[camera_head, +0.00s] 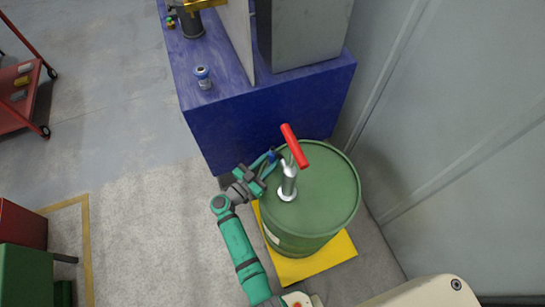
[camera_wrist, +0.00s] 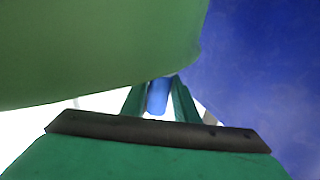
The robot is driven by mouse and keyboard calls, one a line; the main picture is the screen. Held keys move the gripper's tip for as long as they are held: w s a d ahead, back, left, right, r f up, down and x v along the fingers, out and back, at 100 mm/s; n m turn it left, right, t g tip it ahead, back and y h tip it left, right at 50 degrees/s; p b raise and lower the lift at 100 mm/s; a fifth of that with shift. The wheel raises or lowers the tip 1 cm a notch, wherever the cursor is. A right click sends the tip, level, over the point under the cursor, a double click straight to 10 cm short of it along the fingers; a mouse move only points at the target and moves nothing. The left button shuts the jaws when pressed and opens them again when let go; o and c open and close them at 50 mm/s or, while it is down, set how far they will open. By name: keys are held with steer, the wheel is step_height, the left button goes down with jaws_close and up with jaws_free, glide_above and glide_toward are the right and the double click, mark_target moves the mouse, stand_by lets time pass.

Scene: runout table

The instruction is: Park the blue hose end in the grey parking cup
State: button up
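The blue hose end (camera_wrist: 157,96) sits between the two green fingers of my gripper (camera_wrist: 160,100) in the wrist view, with a finger against each side. In the head view my gripper (camera_head: 268,162) is at the left rim of the green drum (camera_head: 325,205), and the blue hose end (camera_head: 272,154) shows at its tips. A silver pump (camera_head: 289,182) with a red handle (camera_head: 294,146) stands on the drum, just right of my gripper. I cannot make out a grey parking cup for certain in either view.
The drum stands on a yellow mat (camera_head: 291,271). Behind it is a blue bench (camera_head: 245,125) with a small blue-and-white can (camera_head: 203,77), a dark cylinder (camera_head: 190,22) and a grey block (camera_head: 305,40). A pale wall closes off the right.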

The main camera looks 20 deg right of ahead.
steer(key=o, duration=0.3)
steer(key=v, duration=1.1)
steer(key=shift+w, duration=0.15)
stand_by(0.4)
